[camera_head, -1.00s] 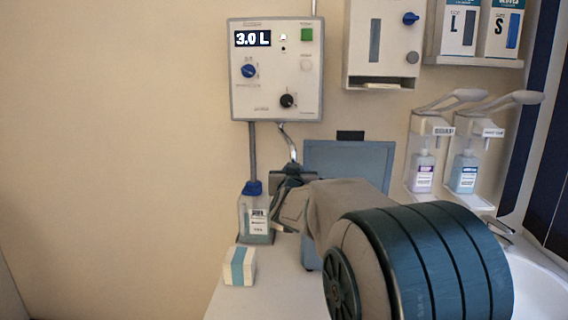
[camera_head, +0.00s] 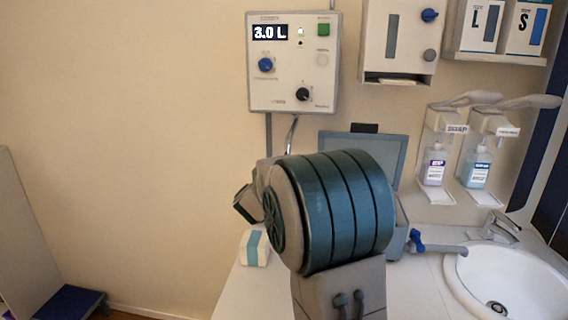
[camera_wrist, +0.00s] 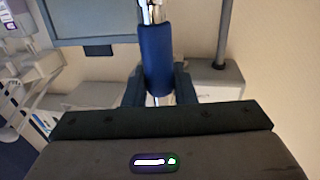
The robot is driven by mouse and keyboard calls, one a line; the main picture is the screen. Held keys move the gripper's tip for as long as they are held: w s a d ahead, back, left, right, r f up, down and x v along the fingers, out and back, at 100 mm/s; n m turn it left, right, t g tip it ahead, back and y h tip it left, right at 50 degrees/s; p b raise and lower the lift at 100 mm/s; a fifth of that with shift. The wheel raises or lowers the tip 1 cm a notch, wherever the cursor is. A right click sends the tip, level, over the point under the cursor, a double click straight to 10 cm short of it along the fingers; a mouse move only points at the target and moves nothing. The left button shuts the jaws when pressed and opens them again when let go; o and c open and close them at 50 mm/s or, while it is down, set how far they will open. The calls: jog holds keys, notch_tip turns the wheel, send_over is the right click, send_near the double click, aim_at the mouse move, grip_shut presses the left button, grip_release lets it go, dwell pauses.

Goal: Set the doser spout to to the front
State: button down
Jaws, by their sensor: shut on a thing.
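The doser unit (camera_head: 320,75) is a white wall panel showing "3.0 L", with a blue knob, a black knob and a green button. Its metal spout (camera_head: 291,132) hangs below it; the lower part is hidden behind my arm in the head view. In the wrist view, the spout's blue sleeve (camera_wrist: 155,55) stands between the dark fingers of my gripper (camera_wrist: 159,88), which is shut on it. The head view hides the fingertips behind my arm.
A blue-grey container with an open lid (camera_head: 392,152) stands behind my arm. A white-and-blue box (camera_head: 255,248) sits on the counter (camera_head: 238,290). A blue-handled outlet (camera_head: 440,247) reaches toward the sink (camera_head: 530,285). Soap dispensers (camera_head: 433,165) hang at right.

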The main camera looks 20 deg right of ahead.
jog(key=shift+d+r, duration=0.1)
jog(key=shift+r, duration=0.05)
jog(key=c, duration=1.2)
grip_release()
jog(key=shift+c, duration=0.2)
jog(key=shift+s+a, duration=0.1)
jog(key=shift+a, duration=0.15)
jog(key=b+v, duration=0.2)
jog(key=v, duration=1.1)
jog(key=shift+s, duration=0.2)
